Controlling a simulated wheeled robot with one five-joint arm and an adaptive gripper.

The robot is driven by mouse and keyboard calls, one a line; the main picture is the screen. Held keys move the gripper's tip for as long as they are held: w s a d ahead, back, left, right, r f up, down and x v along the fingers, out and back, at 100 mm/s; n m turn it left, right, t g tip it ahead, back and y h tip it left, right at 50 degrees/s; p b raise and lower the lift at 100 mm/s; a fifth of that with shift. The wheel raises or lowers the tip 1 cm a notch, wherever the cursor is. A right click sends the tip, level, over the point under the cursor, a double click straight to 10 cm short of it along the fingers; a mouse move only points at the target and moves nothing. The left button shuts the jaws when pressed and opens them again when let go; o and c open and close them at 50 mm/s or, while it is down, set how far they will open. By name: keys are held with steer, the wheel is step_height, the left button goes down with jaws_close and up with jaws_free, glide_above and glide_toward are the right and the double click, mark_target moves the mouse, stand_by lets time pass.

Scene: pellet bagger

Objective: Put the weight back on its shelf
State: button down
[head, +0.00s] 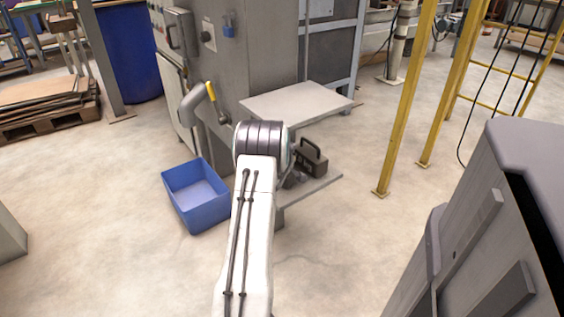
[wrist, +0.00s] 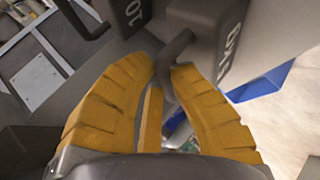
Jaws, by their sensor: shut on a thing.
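My gripper's yellow fingers (wrist: 160,95) are closed around the dark handle (wrist: 176,52) of a dark grey weight (wrist: 212,32) with pale lettering on its side. In the head view my arm hides the gripper and this held weight. A second dark weight (wrist: 128,14), marked 10, is beside it in the wrist view, with its own handle. What seems to be this second weight (head: 312,162) shows just right of my arm in the head view, at the low grey shelf (head: 318,190). Whether the held weight touches the shelf is hidden.
A grey tabletop (head: 290,103) projects from the machine above the low shelf. A blue bin (head: 197,196) stands on the floor left of my arm. A yellow post (head: 405,100) rises to the right, and a large grey cabinet (head: 490,230) fills the lower right. Floor between is clear.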

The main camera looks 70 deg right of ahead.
steer(key=shift+d, duration=0.1)
steer(key=c, duration=1.6)
jaws_free()
steer(key=shift+f, duration=0.1)
steer(key=o, duration=0.3)
steer(key=shift+o, duration=0.2)
